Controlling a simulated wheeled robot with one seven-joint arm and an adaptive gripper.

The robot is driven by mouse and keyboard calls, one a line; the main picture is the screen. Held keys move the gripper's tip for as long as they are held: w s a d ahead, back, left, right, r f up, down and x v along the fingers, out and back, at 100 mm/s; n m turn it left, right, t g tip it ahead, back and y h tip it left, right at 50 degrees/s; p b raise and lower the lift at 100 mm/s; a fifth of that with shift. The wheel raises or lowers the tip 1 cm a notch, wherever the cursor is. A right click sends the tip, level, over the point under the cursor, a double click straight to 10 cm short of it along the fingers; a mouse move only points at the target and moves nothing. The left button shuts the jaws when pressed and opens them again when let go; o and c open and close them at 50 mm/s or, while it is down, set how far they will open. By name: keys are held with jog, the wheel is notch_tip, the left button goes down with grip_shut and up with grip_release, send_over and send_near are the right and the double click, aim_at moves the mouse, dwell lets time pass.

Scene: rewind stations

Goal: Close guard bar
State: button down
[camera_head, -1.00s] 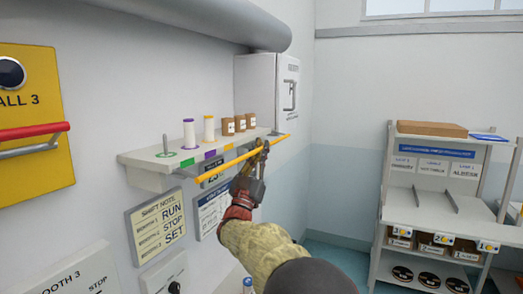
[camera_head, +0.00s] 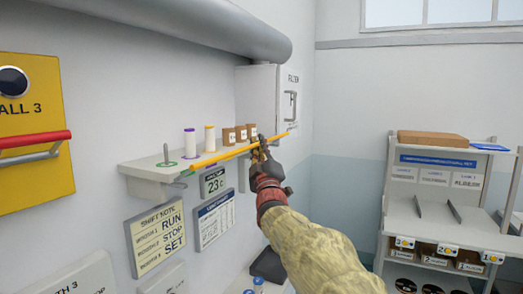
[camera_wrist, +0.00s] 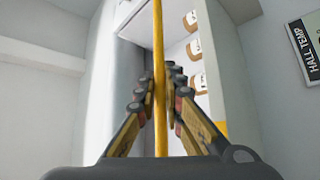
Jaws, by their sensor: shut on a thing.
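The yellow guard bar (camera_head: 225,153) runs along the front of the wall shelf (camera_head: 140,170), level with the shelf top and in front of the items on it. My gripper (camera_head: 262,146) is shut on the bar near its right end. In the wrist view the bar (camera_wrist: 159,70) runs upright between my two fingers (camera_wrist: 160,108), with the shelf behind it. Part of the bar at the grip is hidden by the fingers in the head view.
The shelf holds a purple-topped spool (camera_head: 190,142), a yellow-topped spool (camera_head: 210,139), several small brown boxes (camera_head: 241,133) and a green-ringed peg (camera_head: 166,155). A white cabinet (camera_head: 272,95) stands behind the bar's right end. A rack (camera_head: 430,210) stands at the right.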

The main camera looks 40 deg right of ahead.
jog(key=w+a+r+n+g+y+p, duration=0.2)
jog(key=w+n+g+y+p, duration=0.3)
jog(key=n+p, duration=0.5)
jog(key=r+y+p, duration=0.1)
jog(key=p, duration=0.7)
jog(key=shift+r+n+p, duration=0.15)
jog(key=shift+n+p, duration=0.15)
jog(key=shift+p, duration=0.1)
jog(key=shift+a, duration=0.1)
jog(key=c, duration=2)
grip_release()
jog(key=shift+w, duration=0.2)
jog(key=shift+c, duration=0.2)
jog(key=shift+o, duration=0.8)
jog(key=shift+f, duration=0.2)
jog(key=shift+s, duration=0.15)
